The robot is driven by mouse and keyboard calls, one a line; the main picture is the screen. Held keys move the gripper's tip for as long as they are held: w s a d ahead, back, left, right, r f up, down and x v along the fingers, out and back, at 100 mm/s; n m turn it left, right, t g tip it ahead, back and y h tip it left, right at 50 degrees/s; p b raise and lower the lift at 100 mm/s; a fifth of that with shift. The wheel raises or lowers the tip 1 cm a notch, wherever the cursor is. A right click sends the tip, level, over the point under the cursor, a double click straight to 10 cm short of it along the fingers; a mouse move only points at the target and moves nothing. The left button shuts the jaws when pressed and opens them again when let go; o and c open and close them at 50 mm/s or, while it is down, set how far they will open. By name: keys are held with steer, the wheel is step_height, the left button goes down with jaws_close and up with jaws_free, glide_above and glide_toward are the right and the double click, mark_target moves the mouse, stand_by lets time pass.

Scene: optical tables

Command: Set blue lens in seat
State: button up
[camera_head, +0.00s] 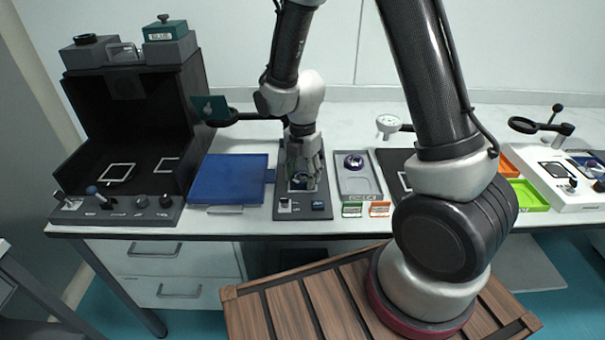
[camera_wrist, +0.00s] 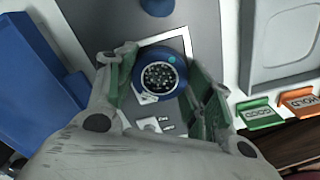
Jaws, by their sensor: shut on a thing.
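In the head view my gripper (camera_head: 302,178) points down over a dark panel (camera_head: 285,212), with the lens (camera_head: 300,178) partly hidden by the fingers. A white square outline (camera_wrist: 206,48) on the panel shows behind the lens. I cannot tell whether this outline is the seat, or whether the lens touches the panel.
A blue pad (camera_head: 228,180) lies left of the panel. A grey tray (camera_head: 359,187) with a purple-ringed round part (camera_head: 354,162) stands to the right, with green GOOD (camera_wrist: 260,115) and orange HOLD (camera_wrist: 300,101) tags at its front. A black open box (camera_head: 130,125) stands far left.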

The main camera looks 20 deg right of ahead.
mark_target(303, 177)
steer(key=o, duration=1)
steer(key=shift+f, duration=0.1)
steer(key=shift+o, duration=0.2)
step_height(303, 177, up, 12)
steer(key=s+d+r+m+t, duration=0.2)
steer(key=s+d+r+m, duration=0.5)
steer(key=m, duration=0.5)
steer(key=s+d+r+m+t, duration=0.2)
steer(key=s+d+r+m, duration=0.5)
steer(key=s+m, duration=0.5)
steer(key=shift+d+r+m, duration=0.4)
steer(key=shift+r+m, duration=0.4)
steer(key=shift+r, duration=0.15)
